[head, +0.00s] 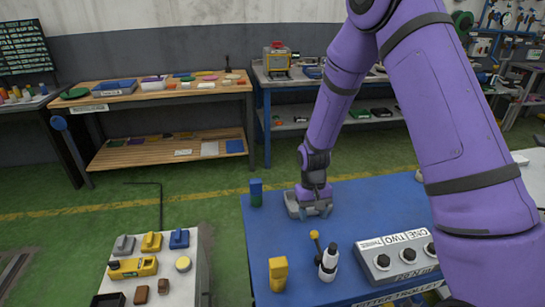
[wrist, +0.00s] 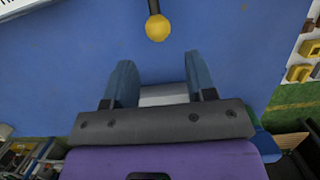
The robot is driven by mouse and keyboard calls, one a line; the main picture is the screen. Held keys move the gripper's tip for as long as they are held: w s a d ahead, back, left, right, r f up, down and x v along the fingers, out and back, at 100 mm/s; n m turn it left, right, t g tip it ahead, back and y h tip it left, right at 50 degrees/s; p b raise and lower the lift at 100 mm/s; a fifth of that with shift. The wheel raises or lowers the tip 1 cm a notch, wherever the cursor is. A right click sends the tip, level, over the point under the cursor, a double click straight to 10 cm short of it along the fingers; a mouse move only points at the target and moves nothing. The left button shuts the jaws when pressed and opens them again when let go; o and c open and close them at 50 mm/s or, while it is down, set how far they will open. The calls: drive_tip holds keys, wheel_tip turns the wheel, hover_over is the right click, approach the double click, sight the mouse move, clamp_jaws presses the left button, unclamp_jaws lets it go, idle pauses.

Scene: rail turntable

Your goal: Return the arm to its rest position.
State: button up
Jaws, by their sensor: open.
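My purple arm reaches down over the blue tabletop (head: 360,195). My gripper (head: 318,210) is low over the table's left half in the head view. In the wrist view my gripper (wrist: 160,82) has its two blue-grey fingers well apart. No object is held between them. A pale grey patch (wrist: 163,94) shows behind the fingers, and I cannot tell what it is. A lever with a yellow ball knob (wrist: 158,28) lies just beyond the fingertips; the knob also shows in the head view (head: 315,235).
On the table stand a blue-green block (head: 256,193), a yellow block (head: 278,274), a black-and-white device (head: 328,262) and a grey control box (head: 398,258). A pale side table (head: 190,285) with several small parts stands left. Workbenches line the wall. Green floor lies between.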

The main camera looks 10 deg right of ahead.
drive_tip(key=s+d+r+t, duration=0.2)
drive_tip(key=s+r, duration=0.1)
drive_tip(key=r, duration=1)
drive_tip(key=s+d+r+t, duration=0.2)
drive_tip(key=s+r, duration=0.1)
drive_tip(key=r, duration=0.9)
drive_tip(key=s+d+r+t, duration=0.1)
drive_tip(key=s+r+t, duration=0.1)
drive_tip(key=s+r, duration=0.4)
drive_tip(key=s+d+r+t, duration=0.2)
drive_tip(key=s+r, duration=0.5)
drive_tip(key=s, duration=0.5)
drive_tip(key=shift+s, duration=0.2)
